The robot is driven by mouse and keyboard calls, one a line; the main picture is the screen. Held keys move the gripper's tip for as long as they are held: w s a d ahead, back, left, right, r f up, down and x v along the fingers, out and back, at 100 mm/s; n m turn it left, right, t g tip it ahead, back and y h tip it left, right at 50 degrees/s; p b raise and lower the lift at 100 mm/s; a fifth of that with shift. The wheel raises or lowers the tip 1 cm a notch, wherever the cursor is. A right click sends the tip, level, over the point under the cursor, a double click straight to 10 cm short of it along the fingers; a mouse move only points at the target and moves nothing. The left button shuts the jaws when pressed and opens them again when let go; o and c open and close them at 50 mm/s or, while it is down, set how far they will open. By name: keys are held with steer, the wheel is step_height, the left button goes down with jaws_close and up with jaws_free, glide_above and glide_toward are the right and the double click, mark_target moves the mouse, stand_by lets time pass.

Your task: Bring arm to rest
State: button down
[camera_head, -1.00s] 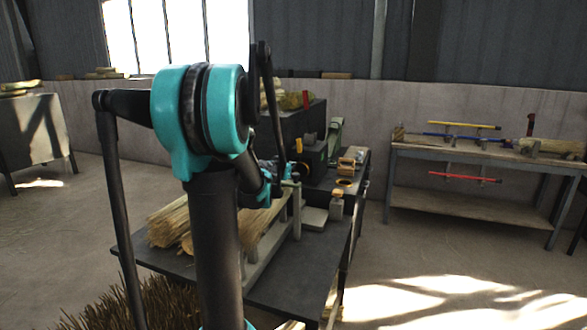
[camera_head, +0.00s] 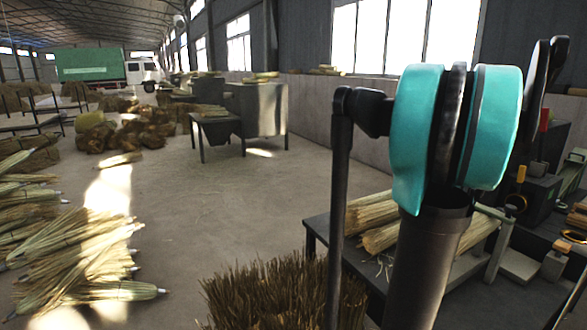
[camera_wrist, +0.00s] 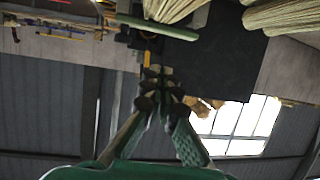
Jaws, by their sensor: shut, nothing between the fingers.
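My gripper (camera_wrist: 161,82) shows in the wrist view with its fingers together and nothing between them. It is apart from the straw and the dark bench top around it. In the head view my teal and black arm stands at the right, in front of the workbench (camera_head: 318,232). My gripper cannot be made out there, as the arm covers that area. Straw bundles (camera_head: 372,212) lie on the bench behind the arm. The wrist view is tilted and shows straw bundles (camera_wrist: 176,8) at its top edge.
A brown bristly bundle (camera_head: 265,290) stands close in front of the bench. Pale broom bundles (camera_head: 75,250) are piled at the left. Metal cabinets (camera_head: 262,110) stand at the back, with a green and white truck (camera_head: 95,65) far off.

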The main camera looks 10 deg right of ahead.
steer(key=a+f+n+y, duration=0.4)
steer(key=a+f, duration=0.1)
steer(key=a, duration=1)
steer(key=s+a+f+n+y, duration=0.1)
steer(key=a+f+n+y, duration=0.35)
steer(key=a, duration=0.95)
steer(key=a+f+n+y, duration=0.4)
steer(key=a+f, duration=0.1)
steer(key=a, duration=1)
steer(key=s+f+g, duration=0.3)
steer(key=s+f, duration=0.4)
steer(key=s, duration=0.6)
steer(key=shift+f, duration=0.35)
steer(key=shift+s+d, duration=0.1)
steer(key=shift+d, duration=0.05)
